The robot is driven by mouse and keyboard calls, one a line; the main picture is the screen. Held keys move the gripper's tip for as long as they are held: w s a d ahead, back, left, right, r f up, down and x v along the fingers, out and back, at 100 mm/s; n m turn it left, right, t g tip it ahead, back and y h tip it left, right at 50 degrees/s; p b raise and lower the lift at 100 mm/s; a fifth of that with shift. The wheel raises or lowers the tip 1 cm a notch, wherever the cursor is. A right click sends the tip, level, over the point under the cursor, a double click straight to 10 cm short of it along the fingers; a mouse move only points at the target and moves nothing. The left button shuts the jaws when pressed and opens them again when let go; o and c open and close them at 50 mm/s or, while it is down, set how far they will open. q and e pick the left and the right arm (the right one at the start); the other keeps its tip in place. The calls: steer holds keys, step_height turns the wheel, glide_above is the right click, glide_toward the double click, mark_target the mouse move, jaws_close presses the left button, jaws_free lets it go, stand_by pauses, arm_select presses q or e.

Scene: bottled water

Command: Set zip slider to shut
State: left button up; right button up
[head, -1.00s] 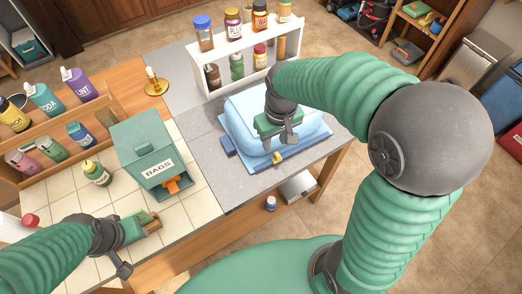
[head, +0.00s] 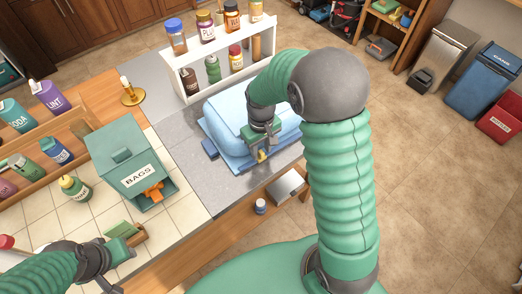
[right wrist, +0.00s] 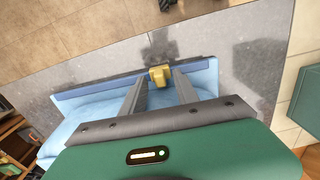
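A puffy light-blue zip bag (head: 222,113) lies on the grey part of the counter. Its darker blue zip strip runs along the near edge and shows in the right wrist view (right wrist: 95,88). A small yellow slider (head: 262,156) sits partway along the strip; in the right wrist view the slider (right wrist: 161,75) is between the fingertips, with gaps visible at its sides. My right gripper (right wrist: 160,88) is open and points down at the slider.
A teal BAGS box (head: 124,160) stands left of the zip bag. A white rack (head: 188,85) with several bottles stands behind it. The grey counter (head: 225,185) in front of the bag is clear.

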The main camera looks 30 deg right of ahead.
steer(key=shift+a+f, duration=0.1)
steer(key=shift+f, duration=0.3)
steer(key=shift+c, duration=0.2)
jaws_close()
steer(key=shift+r, duration=0.1)
stand_by(0.9)
